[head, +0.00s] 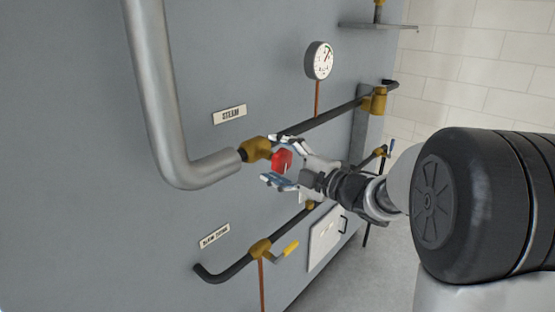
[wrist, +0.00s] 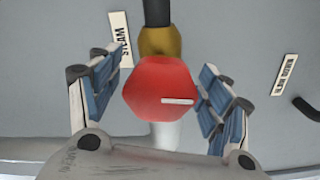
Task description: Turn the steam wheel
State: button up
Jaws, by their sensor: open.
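The steam wheel is a red, many-sided knob (wrist: 160,88) on a brass valve body (wrist: 160,40). In the head view the red wheel (head: 282,160) shows between my fingers, in front of the brass fitting (head: 256,149) below the STEAM label (head: 229,114). My gripper (wrist: 162,90) is open, with one blue-padded finger on each side of the wheel. In the wrist view the right finger looks very close to the wheel, and a gap shows on the left. I cannot tell whether the right pad touches. In the head view my gripper (head: 276,161) partly hides the wheel.
A thick silver pipe (head: 160,110) comes down and bends to the valve from the left. A dark pipe (head: 335,115) runs off to the right. A gauge (head: 319,61) sits above. Below is another brass valve (head: 260,249) with a yellow handle (head: 291,248).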

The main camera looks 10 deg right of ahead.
jog(key=v, duration=1.2)
